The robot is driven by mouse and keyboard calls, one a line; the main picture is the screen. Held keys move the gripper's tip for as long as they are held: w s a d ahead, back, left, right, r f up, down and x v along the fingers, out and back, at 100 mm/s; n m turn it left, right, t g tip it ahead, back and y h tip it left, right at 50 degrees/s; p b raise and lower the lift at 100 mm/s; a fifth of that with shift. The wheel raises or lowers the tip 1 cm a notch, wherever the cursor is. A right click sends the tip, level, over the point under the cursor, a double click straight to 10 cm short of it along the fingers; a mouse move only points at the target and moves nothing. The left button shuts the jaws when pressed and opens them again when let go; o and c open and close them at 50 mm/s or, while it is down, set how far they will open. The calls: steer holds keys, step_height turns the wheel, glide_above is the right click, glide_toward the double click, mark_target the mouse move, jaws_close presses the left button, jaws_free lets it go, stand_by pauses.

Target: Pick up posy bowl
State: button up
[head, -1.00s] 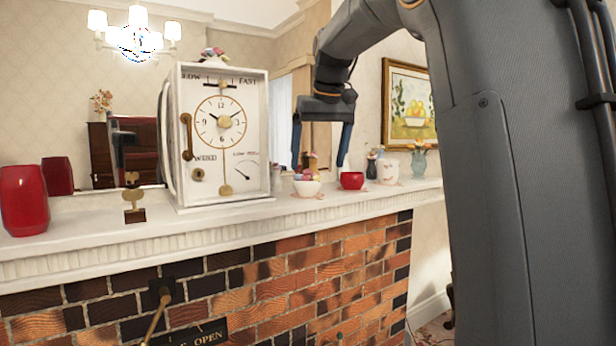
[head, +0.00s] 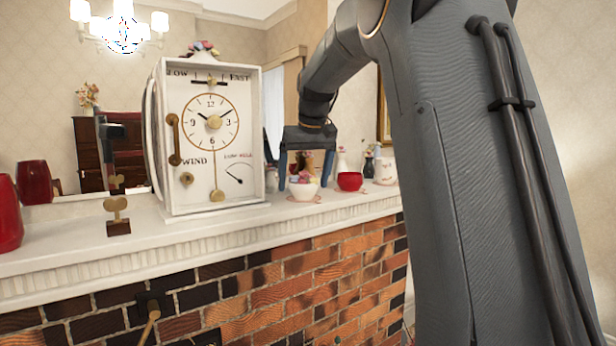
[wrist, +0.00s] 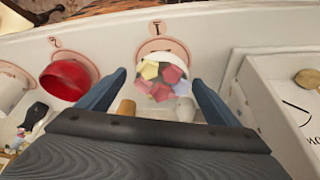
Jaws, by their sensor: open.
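The posy bowl (head: 303,190) is a small white bowl filled with coloured flowers, standing on the mantel just right of the clock. In the wrist view its flowers (wrist: 163,78) in yellow, pink and blue show between the fingers. My gripper (head: 305,172) is open, with its two blue fingers pointing down above and around the bowl in the head view. In the wrist view my gripper (wrist: 157,88) has one finger on each side of the flowers, with gaps between. The bowl's lower part is hidden from the wrist camera.
A red bowl (head: 350,181) stands close to the right of the posy bowl, also in the wrist view (wrist: 68,78). The white clock (head: 212,135) stands to the left. Small vases (head: 369,168) and a white cup (head: 385,171) stand further right. The mantel edge (head: 200,245) is in front.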

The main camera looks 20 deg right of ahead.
steer(key=shift+w+f, duration=0.1)
steer(key=shift+f, duration=0.2)
steer(key=c, duration=1.3)
steer(key=shift+o, duration=0.2)
steer(key=shift+r, duration=0.1)
